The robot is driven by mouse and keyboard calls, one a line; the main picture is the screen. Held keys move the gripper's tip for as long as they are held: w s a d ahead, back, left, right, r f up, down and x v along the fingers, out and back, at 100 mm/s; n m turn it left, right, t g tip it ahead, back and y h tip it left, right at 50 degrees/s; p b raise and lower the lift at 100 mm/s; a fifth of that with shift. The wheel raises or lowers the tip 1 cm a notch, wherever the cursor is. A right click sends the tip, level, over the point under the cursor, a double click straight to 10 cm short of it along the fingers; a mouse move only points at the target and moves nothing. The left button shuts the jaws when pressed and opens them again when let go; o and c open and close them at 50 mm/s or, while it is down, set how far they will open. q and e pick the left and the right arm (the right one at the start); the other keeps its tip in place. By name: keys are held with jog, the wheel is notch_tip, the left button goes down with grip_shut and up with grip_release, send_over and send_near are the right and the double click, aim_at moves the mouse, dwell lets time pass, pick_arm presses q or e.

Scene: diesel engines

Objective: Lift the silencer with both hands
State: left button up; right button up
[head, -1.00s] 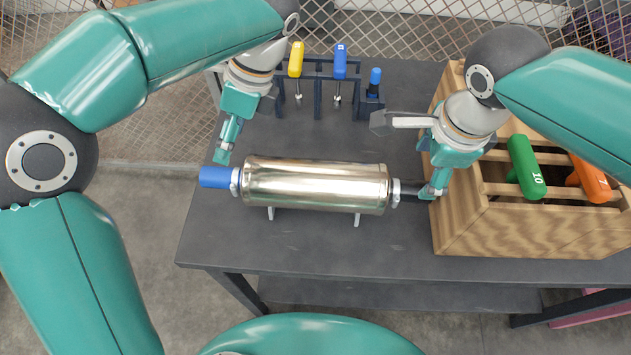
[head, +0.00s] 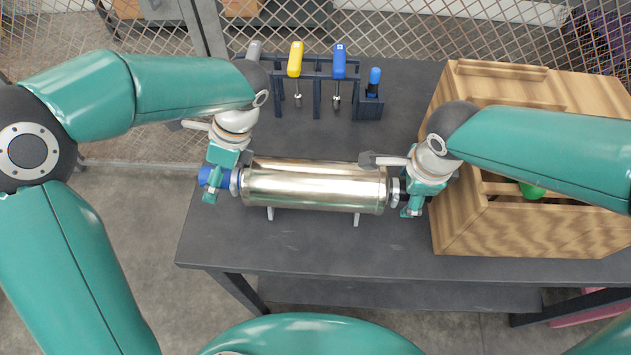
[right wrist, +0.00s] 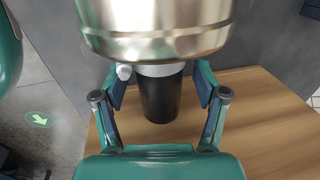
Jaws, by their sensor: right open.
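The silencer (head: 314,187) is a shiny metal cylinder lying sideways on small supports on the dark table. It has a blue end piece (head: 205,177) on the left and a dark end piece on the right. My left gripper (head: 211,187) is at the blue end; its fingers partly cover it, and I cannot tell whether they are closed. My right gripper (head: 412,203) is at the dark end. In the right wrist view its open fingers (right wrist: 160,100) stand either side of the black end piece (right wrist: 160,98), with gaps showing, beside the silencer's metal body (right wrist: 155,30).
A wooden crate (head: 470,220) stands close to my right gripper, with a green-handled tool (head: 531,191) inside. A dark rack (head: 318,72) behind the silencer holds yellow-handled (head: 295,59) and blue-handled (head: 340,61) tools. The table's front (head: 330,250) is clear.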

pick_arm(q)
grip_shut()
pick_arm(e)
grip_shut()
pick_arm(q)
jog(key=shift+w+r, duration=0.1)
jog(key=shift+r, duration=0.05)
pick_arm(e)
jog(key=shift+w+r, duration=0.15)
jog(key=shift+r, duration=0.05)
